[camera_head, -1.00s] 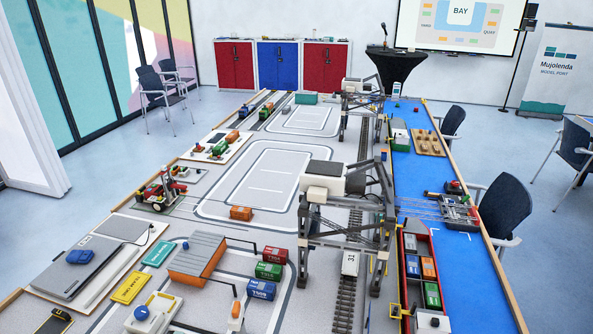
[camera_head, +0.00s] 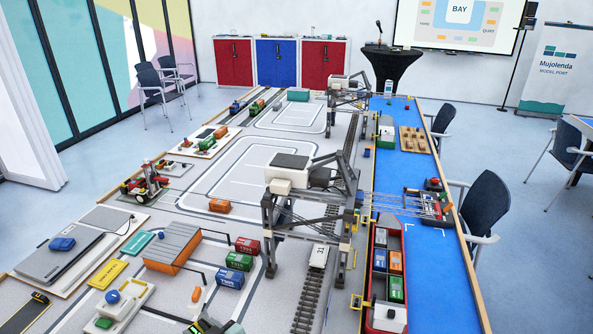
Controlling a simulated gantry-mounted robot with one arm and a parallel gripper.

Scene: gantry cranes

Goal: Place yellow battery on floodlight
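I cannot make out a yellow battery or a floodlight for certain. A small dark block with a yellow part (camera_head: 37,297) lies at the lower left corner of the table. It is too small to name. My gripper is not in view.
A tall grey gantry crane (camera_head: 290,205) stands over the rails mid-table, with a second crane (camera_head: 347,95) behind it. A red-sided tray (camera_head: 372,262) of containers is at right. The marked yard (camera_head: 240,178) has bare room.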

